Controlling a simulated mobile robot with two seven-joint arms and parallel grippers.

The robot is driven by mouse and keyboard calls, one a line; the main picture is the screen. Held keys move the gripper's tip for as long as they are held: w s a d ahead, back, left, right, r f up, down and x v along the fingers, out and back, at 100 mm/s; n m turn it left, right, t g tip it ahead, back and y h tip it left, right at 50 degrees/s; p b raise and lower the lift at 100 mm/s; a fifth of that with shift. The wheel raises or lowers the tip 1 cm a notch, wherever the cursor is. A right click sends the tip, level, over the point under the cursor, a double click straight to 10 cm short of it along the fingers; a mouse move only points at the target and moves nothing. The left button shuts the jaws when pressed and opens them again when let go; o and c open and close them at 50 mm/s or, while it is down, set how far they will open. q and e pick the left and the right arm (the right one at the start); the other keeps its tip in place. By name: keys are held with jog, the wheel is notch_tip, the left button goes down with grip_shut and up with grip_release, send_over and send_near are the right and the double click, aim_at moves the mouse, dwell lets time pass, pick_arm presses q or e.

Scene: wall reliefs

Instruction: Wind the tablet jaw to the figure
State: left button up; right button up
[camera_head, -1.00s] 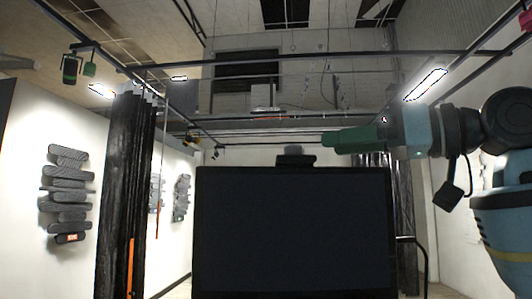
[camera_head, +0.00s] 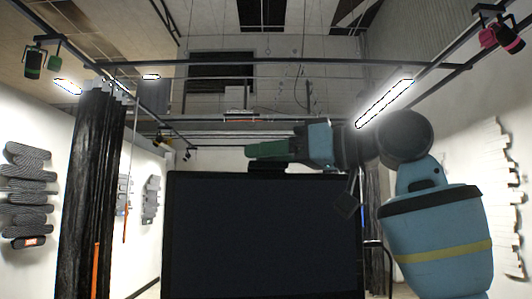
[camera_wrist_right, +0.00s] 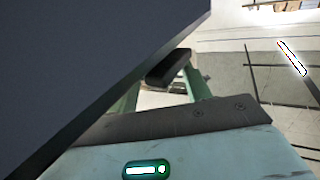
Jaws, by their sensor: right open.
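A large dark flat panel (camera_head: 262,235), which looks like the tablet, stands upright in the lower middle of the head view. A small black block (camera_head: 267,166), possibly its jaw, sits at its top edge. My right gripper (camera_head: 262,150) reaches in from the right, its green fingers just above the block in the picture. In the right wrist view the panel (camera_wrist_right: 70,70) fills the upper left. The black block (camera_wrist_right: 168,66) shows between the open green fingers (camera_wrist_right: 163,78); contact cannot be told. No figure or scale is readable. My left gripper is out of view.
Dark grey wall reliefs (camera_head: 27,195) hang on the left wall and a white relief (camera_head: 497,200) on the right. A black curtain-like column (camera_head: 88,190) stands left of the panel. Lighting rails (camera_head: 280,62) cross overhead. The space between column and panel looks clear.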

jog(key=shift+w+a, duration=0.2)
jog(key=shift+a, duration=0.25)
jog(key=shift+c, duration=0.2)
jog(key=c, duration=0.9)
jog(key=shift+m+t+h, duration=0.3)
jog(key=shift+m+t, duration=0.1)
jog(key=shift+t, duration=0.1)
